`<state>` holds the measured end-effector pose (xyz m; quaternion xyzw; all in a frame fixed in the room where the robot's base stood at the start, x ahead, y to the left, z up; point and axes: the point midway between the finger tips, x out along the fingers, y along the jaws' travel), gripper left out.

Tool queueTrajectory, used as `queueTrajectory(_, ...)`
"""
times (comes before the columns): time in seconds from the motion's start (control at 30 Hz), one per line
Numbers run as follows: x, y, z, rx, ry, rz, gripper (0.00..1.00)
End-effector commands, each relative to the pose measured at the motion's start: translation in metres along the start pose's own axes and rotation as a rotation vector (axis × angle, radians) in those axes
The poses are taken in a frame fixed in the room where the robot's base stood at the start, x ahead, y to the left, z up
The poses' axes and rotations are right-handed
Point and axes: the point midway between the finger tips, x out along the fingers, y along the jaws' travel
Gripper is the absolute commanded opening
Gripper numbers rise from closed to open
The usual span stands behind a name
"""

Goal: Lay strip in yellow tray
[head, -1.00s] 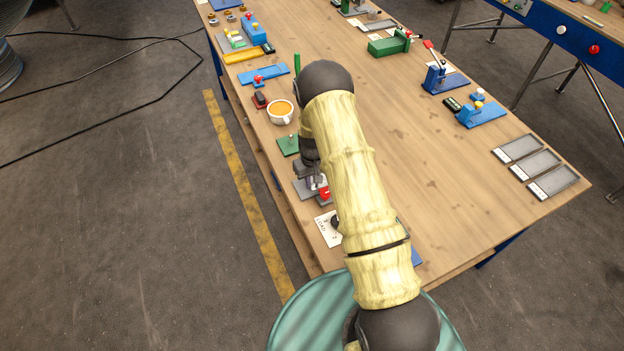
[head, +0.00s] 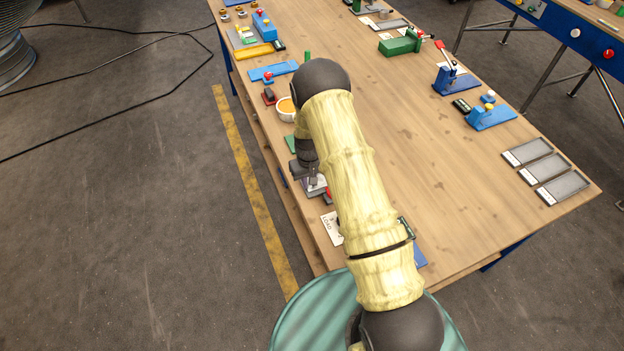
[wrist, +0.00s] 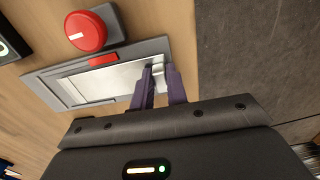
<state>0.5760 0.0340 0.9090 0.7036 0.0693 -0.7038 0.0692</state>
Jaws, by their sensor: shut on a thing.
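A thin silver strip (wrist: 105,84) lies in a grey fixture (wrist: 45,84) with a red round knob (wrist: 86,32) beside it in the wrist view. My gripper (wrist: 160,72) is shut on the strip's right end, close to the table edge. In the head view my gripper (head: 316,184) is low over the fixture at the table's left edge, and my arm covers part of that area. The yellow tray (head: 254,51) lies farther up the left side of the table; nothing can be made out in it.
A white card (head: 332,228) lies nearer me. The table's middle is mostly clear.

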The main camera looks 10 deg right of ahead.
Motion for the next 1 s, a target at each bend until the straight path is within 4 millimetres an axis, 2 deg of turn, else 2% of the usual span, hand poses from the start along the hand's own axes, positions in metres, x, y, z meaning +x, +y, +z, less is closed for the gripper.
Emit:
queueTrajectory(0.43, -0.001, -0.017, 0.0, 0.0, 0.0, 0.0, 0.0)
queueTrajectory(0.77, -0.001, -0.018, 0.0, 0.0, 0.0, 0.0, 0.0)
queueTrajectory(1.0, -0.014, -0.018, 0.0, 0.0, 0.0, 0.0, 0.0)
